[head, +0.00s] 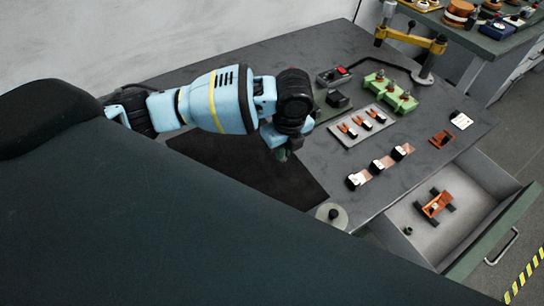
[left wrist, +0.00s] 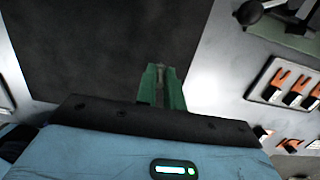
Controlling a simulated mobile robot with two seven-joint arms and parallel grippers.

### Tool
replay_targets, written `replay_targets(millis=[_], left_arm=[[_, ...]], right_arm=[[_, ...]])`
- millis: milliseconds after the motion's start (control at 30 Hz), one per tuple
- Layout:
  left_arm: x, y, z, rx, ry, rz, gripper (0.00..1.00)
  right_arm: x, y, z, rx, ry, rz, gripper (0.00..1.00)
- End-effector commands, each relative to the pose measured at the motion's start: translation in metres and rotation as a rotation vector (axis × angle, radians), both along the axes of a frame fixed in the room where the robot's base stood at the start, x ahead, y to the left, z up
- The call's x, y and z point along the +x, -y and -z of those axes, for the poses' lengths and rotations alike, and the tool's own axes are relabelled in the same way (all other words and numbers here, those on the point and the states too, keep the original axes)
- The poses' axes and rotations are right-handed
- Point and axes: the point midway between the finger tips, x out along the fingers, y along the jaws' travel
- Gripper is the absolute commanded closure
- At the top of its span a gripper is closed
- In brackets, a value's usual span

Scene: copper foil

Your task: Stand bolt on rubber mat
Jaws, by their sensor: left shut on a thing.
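The dark rubber mat (head: 225,160) lies flat on the grey workbench, partly hidden by my left arm and my dark body. It also fills the upper left of the left wrist view (left wrist: 95,45). My left gripper (head: 283,154) points down over the mat's right part, near its edge. In the left wrist view its green fingers (left wrist: 161,84) are shut on a small greyish thing, probably the bolt (left wrist: 160,90); little of it shows. I cannot tell whether it touches the mat. My right gripper is not in view.
Right of the mat are a light tray (head: 343,138) of orange-and-black pieces, a green fixture (head: 390,92) and copper strips with black-and-white pieces (head: 379,167). An open drawer (head: 465,225) holds an orange piece.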

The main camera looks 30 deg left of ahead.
Motion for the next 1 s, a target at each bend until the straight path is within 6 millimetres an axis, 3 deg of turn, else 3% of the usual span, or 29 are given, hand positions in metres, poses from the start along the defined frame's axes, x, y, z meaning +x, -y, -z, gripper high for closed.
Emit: replay_targets(millis=[200, 433, 700, 1000], left_arm=[[-0.005, -0.019, 0.001, -0.001, 0.002, 0.000, 1.00], [-0.006, -0.019, 0.008, 0.000, -0.002, 0.001, 1.00], [-0.005, -0.019, 0.036, 0.000, 0.000, 0.000, 1.00], [-0.005, -0.019, 0.039, -0.001, -0.001, 0.000, 1.00]], right_arm=[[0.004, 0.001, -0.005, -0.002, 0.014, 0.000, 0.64], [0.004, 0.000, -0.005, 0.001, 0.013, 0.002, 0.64], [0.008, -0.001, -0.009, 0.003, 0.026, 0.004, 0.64], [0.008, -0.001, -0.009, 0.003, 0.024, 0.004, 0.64]])
